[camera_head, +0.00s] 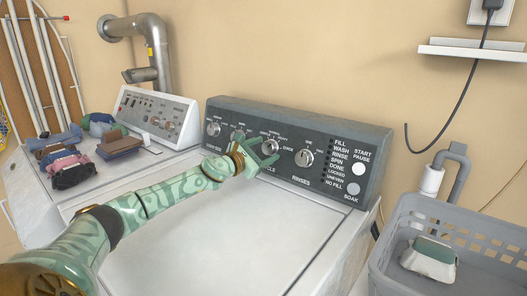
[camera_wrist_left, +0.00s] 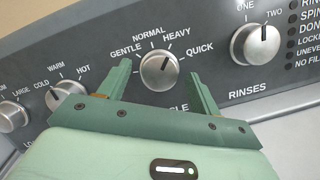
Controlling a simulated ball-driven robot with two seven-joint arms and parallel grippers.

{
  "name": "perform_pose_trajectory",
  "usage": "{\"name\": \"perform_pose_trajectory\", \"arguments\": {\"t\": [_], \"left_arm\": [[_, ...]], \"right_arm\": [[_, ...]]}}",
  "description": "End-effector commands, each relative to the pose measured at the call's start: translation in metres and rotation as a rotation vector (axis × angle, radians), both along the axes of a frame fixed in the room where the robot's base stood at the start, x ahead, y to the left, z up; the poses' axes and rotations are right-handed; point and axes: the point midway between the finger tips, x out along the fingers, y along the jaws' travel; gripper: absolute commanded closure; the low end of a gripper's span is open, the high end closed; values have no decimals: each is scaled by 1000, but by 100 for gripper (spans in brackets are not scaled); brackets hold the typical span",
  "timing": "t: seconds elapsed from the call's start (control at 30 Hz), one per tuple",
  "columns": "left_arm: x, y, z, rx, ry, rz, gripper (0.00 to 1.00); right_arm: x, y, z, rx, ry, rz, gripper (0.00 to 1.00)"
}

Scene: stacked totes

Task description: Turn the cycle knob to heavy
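The cycle knob (camera_wrist_left: 159,70) is a round silver dial on the washer's dark control panel (camera_wrist_left: 90,45). Its dark pointer mark slants up and right, roughly toward the HEAVY label (camera_wrist_left: 177,37). My left gripper (camera_head: 262,153) is at the panel and hides most of the cycle knob in the head view. In the left wrist view its two green fingers (camera_wrist_left: 157,76) are open, one on each side of the knob, with visible gaps to it. My right gripper is not in view.
The rinses knob (camera_wrist_left: 255,43) is right of the cycle knob, and the temperature knob (camera_wrist_left: 68,94) is close by the left finger. The washer lid (camera_head: 215,245) is bare. A grey basket (camera_head: 400,228) stands at right; folded clothes (camera_head: 70,165) lie on the left machine.

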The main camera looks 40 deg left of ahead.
Motion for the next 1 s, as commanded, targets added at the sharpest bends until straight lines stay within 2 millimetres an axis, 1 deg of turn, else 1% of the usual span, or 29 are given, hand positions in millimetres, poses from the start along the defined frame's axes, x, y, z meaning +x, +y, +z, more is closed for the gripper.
{"name": "perform_pose_trajectory", "arguments": {"t": [0.23,0.37,0.47,0.73,0.87,1.0], "left_arm": [[-1,0,0,-1,0,0,37],[-7,0,-1,-2,1,0,37],[-19,0,-1,-1,3,1,37],[-58,-2,-1,2,4,-1,37],[-79,-3,0,-3,2,-1,37],[-104,-3,2,-5,-1,-1,37]], "right_arm": [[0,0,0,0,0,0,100],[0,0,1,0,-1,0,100],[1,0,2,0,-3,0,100],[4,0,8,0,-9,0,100],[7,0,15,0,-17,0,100],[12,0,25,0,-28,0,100]]}}
